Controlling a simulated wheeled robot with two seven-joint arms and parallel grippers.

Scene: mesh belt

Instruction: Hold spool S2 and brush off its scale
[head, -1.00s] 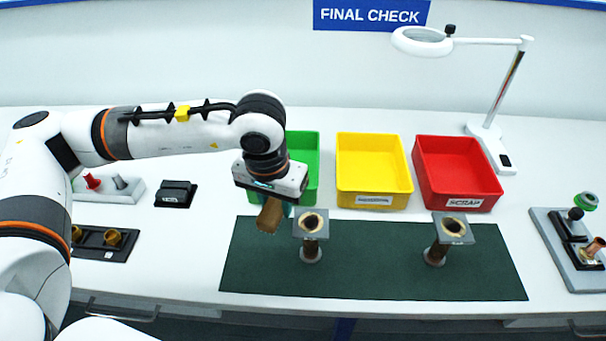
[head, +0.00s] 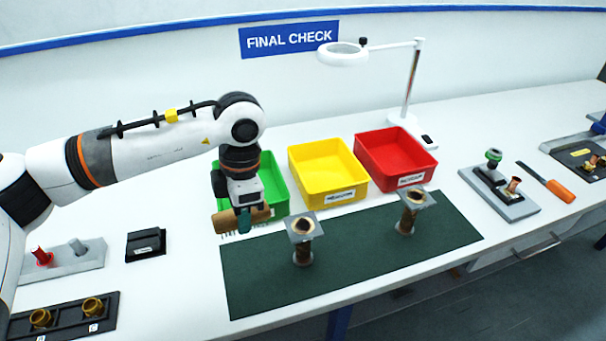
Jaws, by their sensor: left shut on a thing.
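Two spools with square grey flanges stand upright on the dark green mat (head: 345,258). One spool (head: 302,240) stands left of the mat's middle, the other (head: 411,212) towards its right end. I cannot read which one is S2, and any scale is too small to tell. My left gripper (head: 243,219) is shut on a brush (head: 228,220) with a wooden back and bristles pointing down. It holds the brush above the mat's left end, left of the nearer spool and apart from it. My right gripper is not in view.
Green (head: 273,189), yellow (head: 327,172) and red (head: 394,160) bins stand behind the mat. A magnifier lamp (head: 410,90) stands behind the red bin. Fixtures (head: 500,190) and an orange-handled tool (head: 558,190) lie at right. A black holder with brass parts (head: 66,318) is at left.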

